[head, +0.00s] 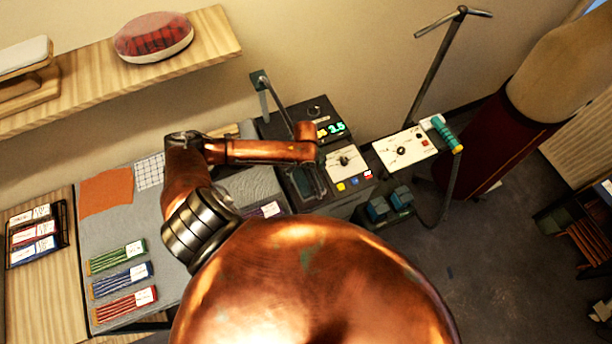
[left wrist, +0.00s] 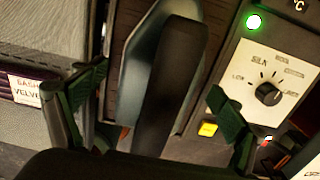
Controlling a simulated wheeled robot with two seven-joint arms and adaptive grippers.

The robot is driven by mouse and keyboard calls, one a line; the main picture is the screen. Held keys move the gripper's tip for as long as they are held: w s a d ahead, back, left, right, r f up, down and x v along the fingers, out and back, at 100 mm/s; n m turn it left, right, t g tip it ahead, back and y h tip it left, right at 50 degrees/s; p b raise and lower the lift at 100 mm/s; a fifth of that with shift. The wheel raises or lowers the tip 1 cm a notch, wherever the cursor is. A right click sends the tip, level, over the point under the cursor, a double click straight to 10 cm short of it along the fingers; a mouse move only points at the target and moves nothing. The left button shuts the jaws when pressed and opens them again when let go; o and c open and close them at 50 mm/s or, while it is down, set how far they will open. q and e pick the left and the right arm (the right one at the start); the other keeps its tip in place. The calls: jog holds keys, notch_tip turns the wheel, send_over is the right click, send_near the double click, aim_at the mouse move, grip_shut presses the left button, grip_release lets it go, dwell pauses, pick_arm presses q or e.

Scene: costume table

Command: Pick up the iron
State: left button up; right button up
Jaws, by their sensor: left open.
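The iron (left wrist: 172,90), dark teal with a long black handle, fills the middle of the left wrist view. It lies on the dark panel of the control station. My left gripper (left wrist: 155,85) is open, with one green-padded finger on each side of the handle; a gap shows on both sides. The near end of the handle is hidden behind the gripper body. In the head view a dark shape below the end of my left arm looks like the iron (head: 309,183), partly hidden. My right gripper is not in view.
A white dial panel (left wrist: 262,90) with a green light and yellow button sits close right of the gripper. A labelled bundle (left wrist: 30,90) lies left. The head view shows a grey board (head: 180,270) with thread bundles, a shelf (head: 90,85) and a metal stand (head: 432,75).

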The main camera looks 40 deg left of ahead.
pick_arm(q)
jog(key=shift+f, duration=0.5)
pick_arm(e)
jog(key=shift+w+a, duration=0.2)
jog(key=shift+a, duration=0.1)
pick_arm(q)
jog(key=c, duration=1.6)
jog(key=shift+w, duration=0.1)
jog(key=c, duration=0.6)
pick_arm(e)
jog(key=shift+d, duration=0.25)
